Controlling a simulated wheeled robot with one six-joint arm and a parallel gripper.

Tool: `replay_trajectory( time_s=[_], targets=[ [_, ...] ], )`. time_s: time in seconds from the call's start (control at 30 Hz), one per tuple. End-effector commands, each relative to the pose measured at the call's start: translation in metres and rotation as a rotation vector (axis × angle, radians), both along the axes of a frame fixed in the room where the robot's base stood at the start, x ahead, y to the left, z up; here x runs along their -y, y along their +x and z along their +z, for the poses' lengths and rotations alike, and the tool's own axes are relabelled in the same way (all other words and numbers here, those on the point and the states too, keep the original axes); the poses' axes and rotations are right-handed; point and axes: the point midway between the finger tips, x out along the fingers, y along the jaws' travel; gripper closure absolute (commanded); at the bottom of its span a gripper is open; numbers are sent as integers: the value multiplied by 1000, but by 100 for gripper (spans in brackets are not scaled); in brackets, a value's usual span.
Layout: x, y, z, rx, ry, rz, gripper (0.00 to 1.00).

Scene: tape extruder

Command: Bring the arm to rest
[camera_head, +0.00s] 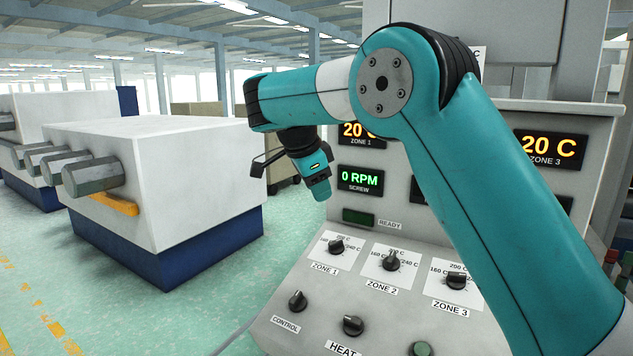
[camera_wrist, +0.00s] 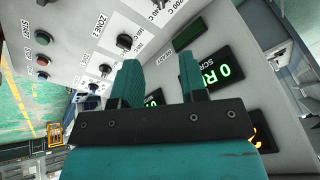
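My gripper (camera_head: 319,186) hangs from my bent teal arm in front of the control panel (camera_head: 480,325), apart from the knobs. In the wrist view the two teal fingers of my gripper (camera_wrist: 160,62) stand apart with nothing between them, so it is open and empty. The panel lies beyond them, with the screw display (camera_wrist: 218,78) reading 0 RPM behind the right finger. My arm crosses the head view from the lower right and hides part of the panel.
The panel carries the zone 1 knob (camera_head: 336,246), zone 2 knob (camera_head: 391,262), zone 3 knob (camera_head: 457,280), control knob (camera_head: 297,300) and heat knob (camera_head: 353,325). The zone 3 display (camera_head: 548,147) reads 20 C. A white and blue machine (camera_head: 165,180) stands left, across open floor.

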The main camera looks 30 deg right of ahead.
Motion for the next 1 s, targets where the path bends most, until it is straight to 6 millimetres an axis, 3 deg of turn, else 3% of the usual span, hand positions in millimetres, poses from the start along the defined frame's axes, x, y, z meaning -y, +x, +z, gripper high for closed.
replay_trajectory(
  time_s=[0.5, 0.63, 0.77, 0.83, 0.97, 1.0],
  targets=[
    [-1, -1, 1, -1, -1, 3, 61],
    [-3, -7, 4, -31, -5, 108, 61],
    [-14, -33, 5, -119, -13, 442, 61],
    [-26, -57, 1, -176, -13, 695, 61],
    [-57, -120, -14, -255, 11, 1188, 61],
    [-67, -143, -21, -267, 23, 1338, 61]
  ],
)
